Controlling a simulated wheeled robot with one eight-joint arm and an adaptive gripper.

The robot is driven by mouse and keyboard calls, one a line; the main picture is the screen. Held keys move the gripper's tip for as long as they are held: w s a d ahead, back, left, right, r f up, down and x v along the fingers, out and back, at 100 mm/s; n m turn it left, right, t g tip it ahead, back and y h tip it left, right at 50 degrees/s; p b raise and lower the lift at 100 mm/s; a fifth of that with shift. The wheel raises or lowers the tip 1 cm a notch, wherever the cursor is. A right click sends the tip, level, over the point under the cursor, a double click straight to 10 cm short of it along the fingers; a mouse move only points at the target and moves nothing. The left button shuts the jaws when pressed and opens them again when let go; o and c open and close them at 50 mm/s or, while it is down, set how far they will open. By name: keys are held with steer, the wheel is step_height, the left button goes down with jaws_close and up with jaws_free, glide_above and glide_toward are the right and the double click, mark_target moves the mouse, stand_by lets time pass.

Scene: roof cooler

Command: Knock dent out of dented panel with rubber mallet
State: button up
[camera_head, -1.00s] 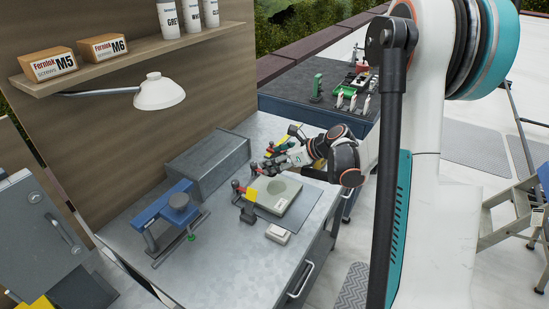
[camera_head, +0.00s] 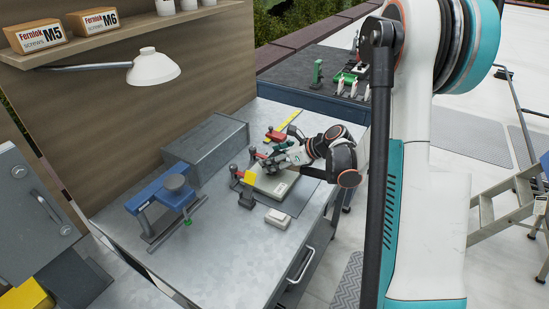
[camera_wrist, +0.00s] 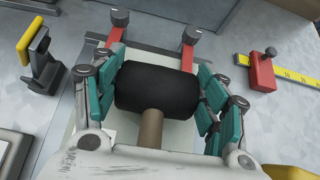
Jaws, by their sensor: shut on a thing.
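The rubber mallet has a black cylindrical head (camera_wrist: 157,88) and a wooden handle (camera_wrist: 151,128). In the wrist view my gripper (camera_wrist: 160,85) is shut on the mallet, its teal finger pads on both sides of the head. The handle runs back toward my wrist. The dented panel (camera_head: 273,191) is a pale plate lying on a dark mat on the bench. In the head view my gripper (camera_head: 268,165) is low over the panel's far part and covers it. The dent is hidden. I cannot tell whether the mallet touches the panel.
Red bars with grey knobs (camera_wrist: 191,38) stand at the panel's far edge. A yellow-and-black clamp (camera_head: 247,190) is left of it. A yellow ruler (camera_head: 287,121) lies behind.

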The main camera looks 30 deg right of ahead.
steer(key=shift+r, duration=0.15)
step_height(320, 180, up, 6)
steer(key=p, duration=0.4)
steer(key=shift+f, duration=0.2)
step_height(320, 180, down, 7)
steer(key=b, duration=0.6)
steer(key=shift+f, duration=0.15)
steer(key=shift+c, duration=0.6)
steer(key=shift+r+p, duration=1.9)
steer(key=shift+r, duration=1.3)
